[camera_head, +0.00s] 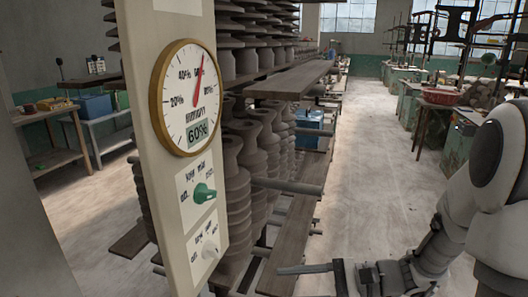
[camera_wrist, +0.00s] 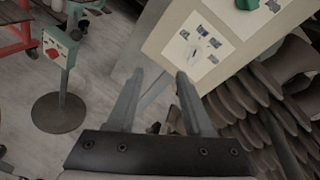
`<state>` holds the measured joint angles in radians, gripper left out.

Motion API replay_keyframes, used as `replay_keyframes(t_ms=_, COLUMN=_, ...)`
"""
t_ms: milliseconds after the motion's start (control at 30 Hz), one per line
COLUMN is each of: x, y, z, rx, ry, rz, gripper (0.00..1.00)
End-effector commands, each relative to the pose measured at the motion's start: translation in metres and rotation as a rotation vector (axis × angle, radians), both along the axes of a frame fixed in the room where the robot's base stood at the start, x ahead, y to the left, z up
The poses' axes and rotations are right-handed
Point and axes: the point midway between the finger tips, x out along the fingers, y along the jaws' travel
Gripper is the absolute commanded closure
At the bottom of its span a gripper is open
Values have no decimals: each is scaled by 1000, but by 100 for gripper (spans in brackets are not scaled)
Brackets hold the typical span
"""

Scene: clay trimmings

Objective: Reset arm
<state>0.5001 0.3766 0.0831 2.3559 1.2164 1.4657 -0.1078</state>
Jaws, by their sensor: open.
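My gripper (camera_head: 306,272) is open and empty at the lower middle of the head view, to the right of the control panel's lower end. In the wrist view its two fingers (camera_wrist: 160,77) stand apart, with the cream control panel (camera_wrist: 165,22) beyond them. That panel (camera_head: 147,118) carries a round humidity gauge with a red needle and a 60% readout. Below the gauge is a green knob (camera_head: 204,193), pointing right. A pale knob (camera_head: 209,250) sits lower on a second label plate. Neither knob appears touched by my gripper.
Shelves of grey ribbed clay pieces (camera_head: 262,140) stand behind the panel, with boards (camera_head: 290,78) jutting out. The aisle floor (camera_head: 350,170) is clear. A red basin (camera_head: 441,96) sits on a table at right. The wrist view shows a post-mounted switch box (camera_wrist: 60,48).

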Motion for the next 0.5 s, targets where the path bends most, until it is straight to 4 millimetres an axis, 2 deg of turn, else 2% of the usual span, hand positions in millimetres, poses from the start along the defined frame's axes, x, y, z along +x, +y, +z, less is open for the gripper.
replay_keyframes(t_ms=100, x=-26, y=12, z=7, rx=-157, ry=-66, rz=123, gripper=49)
replay_keyframes(t_ms=233, x=-53, y=15, z=10, rx=-341, ry=-149, rz=248, gripper=49)
replay_keyframes(t_ms=500, x=-93, y=-1, z=19, rx=-731, ry=-373, rz=459, gripper=49)
